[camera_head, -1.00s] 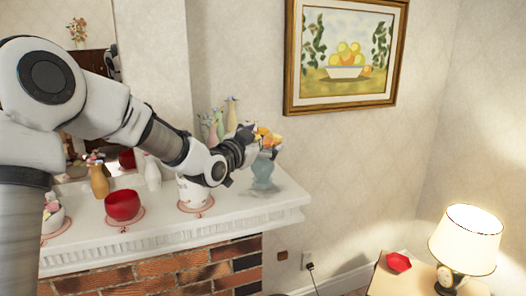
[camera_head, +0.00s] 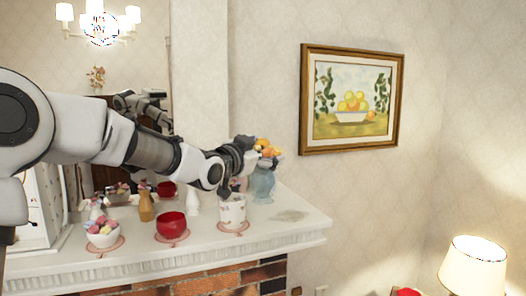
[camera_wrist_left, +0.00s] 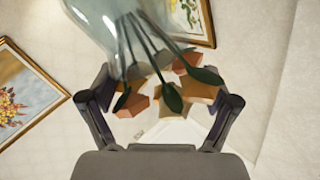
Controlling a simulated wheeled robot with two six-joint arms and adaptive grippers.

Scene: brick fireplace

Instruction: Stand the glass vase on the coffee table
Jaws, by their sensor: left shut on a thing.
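The glass vase (camera_head: 263,184) is pale blue-green and holds orange and yellow flowers (camera_head: 267,148). My left gripper (camera_head: 247,156) is shut on it near the flowers, above the right end of the mantel. The vase appears lifted clear, with a shadow patch on the mantel to its right. In the left wrist view the glass vase (camera_wrist_left: 118,35) fills the top, its stems and flowers (camera_wrist_left: 175,95) running between my fingers. The exact contact is hidden. I cannot identify the coffee table. My right gripper is out of view.
The white mantel (camera_head: 290,232) carries a patterned white cup (camera_head: 232,210), a red bowl (camera_head: 172,226), a tan vase (camera_head: 146,207) and a bowl of coloured balls (camera_head: 103,233). A lamp (camera_head: 473,266) stands at lower right. A framed picture (camera_head: 352,98) hangs behind.

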